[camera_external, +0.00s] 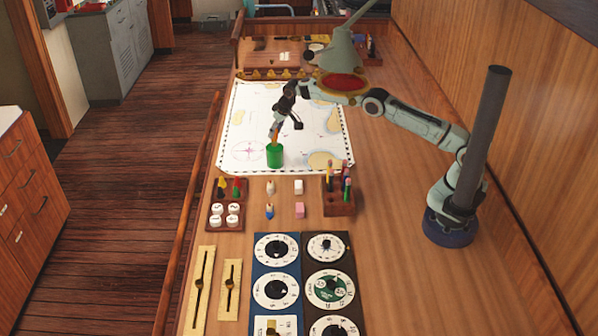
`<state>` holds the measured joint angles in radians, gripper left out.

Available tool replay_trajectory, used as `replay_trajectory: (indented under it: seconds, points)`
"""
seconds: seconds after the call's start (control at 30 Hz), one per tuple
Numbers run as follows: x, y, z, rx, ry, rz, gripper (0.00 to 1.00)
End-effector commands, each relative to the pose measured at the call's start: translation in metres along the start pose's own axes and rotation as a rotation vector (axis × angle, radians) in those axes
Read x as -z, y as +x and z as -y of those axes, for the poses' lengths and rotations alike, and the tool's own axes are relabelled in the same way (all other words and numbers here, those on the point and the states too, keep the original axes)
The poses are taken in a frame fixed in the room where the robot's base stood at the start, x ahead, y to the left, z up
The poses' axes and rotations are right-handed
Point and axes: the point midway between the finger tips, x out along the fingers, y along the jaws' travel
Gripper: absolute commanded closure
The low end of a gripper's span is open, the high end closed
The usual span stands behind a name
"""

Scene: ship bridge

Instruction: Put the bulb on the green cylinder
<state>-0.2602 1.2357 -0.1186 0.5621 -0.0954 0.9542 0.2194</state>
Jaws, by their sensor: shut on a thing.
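The green cylinder (275,155) stands upright near the front edge of the chart. My gripper (275,132) points down just above it. It is shut on a small orange piece (274,140), apparently the bulb, at the cylinder's top. The fingers hide part of this piece, and its shape is too small to make out. I cannot tell whether it touches the cylinder.
The white chart (240,120) lies under the cylinder. A green lamp (343,52) hangs over my arm. In front are white knobs (226,214), a pink block (300,210), a wooden holder (341,208) with coloured sticks, and dial panels (277,290).

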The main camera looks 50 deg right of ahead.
Motion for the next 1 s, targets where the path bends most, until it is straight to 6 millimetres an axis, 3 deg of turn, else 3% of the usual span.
replay_trajectory:
  seconds: [0.43, 0.47, 0.5, 0.53, 0.83, 1.0]
  points:
    - [-0.004, 0.009, 0.0, 0.0, 0.0, -0.001, 0.91]
    - [-0.004, 0.009, 0.0, 0.0, 0.0, -0.001, 0.61]
    - [-0.004, 0.009, 0.0, 0.0, 0.0, -0.001, 0.49]
    - [-0.003, 0.009, 0.0, 0.0, 0.0, -0.001, 0.44]
    - [-0.003, 0.007, 0.0, 0.0, 0.0, -0.002, 0.44]
    - [-0.002, -0.01, 0.0, 0.0, 0.0, -0.002, 0.44]
